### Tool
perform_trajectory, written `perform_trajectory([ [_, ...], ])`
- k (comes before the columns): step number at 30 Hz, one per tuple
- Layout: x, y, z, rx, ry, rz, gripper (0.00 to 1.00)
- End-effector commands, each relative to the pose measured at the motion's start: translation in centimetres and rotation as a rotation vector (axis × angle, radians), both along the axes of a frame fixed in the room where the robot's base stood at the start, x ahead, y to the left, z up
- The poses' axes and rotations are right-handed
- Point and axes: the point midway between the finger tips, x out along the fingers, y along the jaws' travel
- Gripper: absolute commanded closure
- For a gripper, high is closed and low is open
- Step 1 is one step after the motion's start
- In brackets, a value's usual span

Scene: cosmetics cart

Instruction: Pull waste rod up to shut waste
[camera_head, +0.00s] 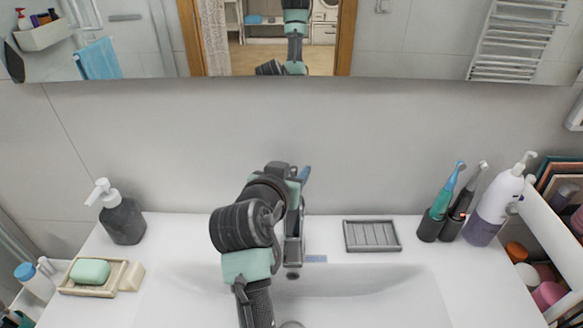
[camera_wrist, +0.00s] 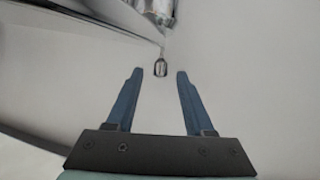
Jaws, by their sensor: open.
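The waste rod (camera_wrist: 160,66) shows in the wrist view as a thin stem with a small dark knob at its end, beside the faucet. My gripper (camera_wrist: 160,76) is open, its two blue fingers apart, and the knob appears in the gap between the fingertips. I cannot tell how far beyond the tips it is. The metal faucet (camera_wrist: 163,12) is at the top of the wrist view. In the head view, the faucet (camera_head: 293,250) is partly covered by my arm, and the rod is hidden. A blue finger of my gripper (camera_head: 305,173) shows behind the arm. The round waste (camera_head: 291,324) is at the bottom edge.
The white sink (camera_head: 380,290) lies below my arm. A grey soap dish (camera_head: 372,236) and toothbrush holders (camera_head: 430,226) are to the right, a dark soap dispenser (camera_head: 123,220) to the left. The wall (camera_head: 400,140) and mirror (camera_head: 420,40) stand behind.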

Motion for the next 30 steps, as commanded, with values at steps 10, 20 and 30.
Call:
perform_trajectory([
  [10,0.5,-0.14,-0.21,0.0,-0.001,0.001,0.47],
  [20,0.48,-0.14,-0.22,0.0,0.0,0.0,0.97],
  [30,0.46,-0.12,-0.23,0.0,0.0,0.0,1.0],
])
